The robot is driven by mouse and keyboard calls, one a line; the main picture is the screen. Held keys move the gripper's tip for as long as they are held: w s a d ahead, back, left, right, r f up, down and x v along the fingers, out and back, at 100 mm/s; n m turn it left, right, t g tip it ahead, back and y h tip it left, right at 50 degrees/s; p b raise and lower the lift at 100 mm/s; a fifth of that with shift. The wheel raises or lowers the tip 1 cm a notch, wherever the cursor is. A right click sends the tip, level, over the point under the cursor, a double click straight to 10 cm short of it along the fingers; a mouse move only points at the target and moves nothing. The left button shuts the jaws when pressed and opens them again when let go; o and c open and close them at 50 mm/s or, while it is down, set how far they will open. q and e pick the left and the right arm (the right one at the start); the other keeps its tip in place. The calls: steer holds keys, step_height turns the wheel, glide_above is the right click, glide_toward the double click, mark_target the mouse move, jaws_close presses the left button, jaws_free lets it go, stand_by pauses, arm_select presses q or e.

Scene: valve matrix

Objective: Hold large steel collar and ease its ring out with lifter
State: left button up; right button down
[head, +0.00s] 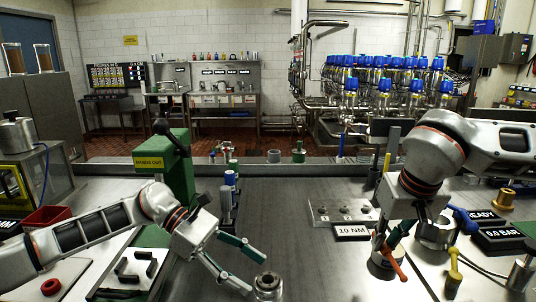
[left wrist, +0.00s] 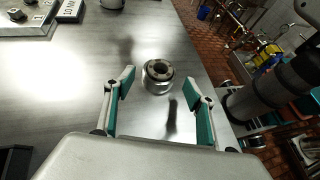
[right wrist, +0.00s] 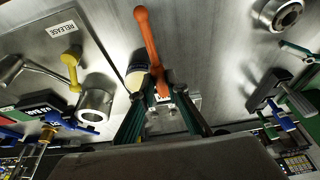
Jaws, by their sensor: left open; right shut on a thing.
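The large steel collar (head: 268,291) stands upright on the bench at the bottom of the head view, cut by the frame edge. In the left wrist view the collar (left wrist: 158,84) shows a dark ring (left wrist: 158,69) seated in its top. My left gripper (head: 256,274) is open, its fingertips just short of the collar and either side of it, not touching. My right gripper (head: 388,243) is shut on the orange lifter (head: 396,266), beside a round cup (head: 383,268). In the right wrist view the lifter (right wrist: 148,38) extends beyond the fingers. Whether it touches the cup, I cannot tell.
A steel block (head: 340,213) and a "10 NM" sign (head: 352,231) lie between the arms. A green press (head: 165,165) stands behind my left arm. The middle bench is clear.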

mark_target(259, 276)
arm_select(q)
steer(key=b+x, duration=0.1)
steer(key=x, duration=0.2)
steer(key=shift+d+f, duration=0.25)
steer(key=shift+d, duration=0.05)
arm_select(e)
steer(key=shift+w+f, duration=0.15)
steer(key=shift+f, duration=0.55)
arm_select(q)
steer(key=shift+s+d, duration=0.1)
steer(key=shift+d, duration=0.15)
steer(key=c, duration=0.7)
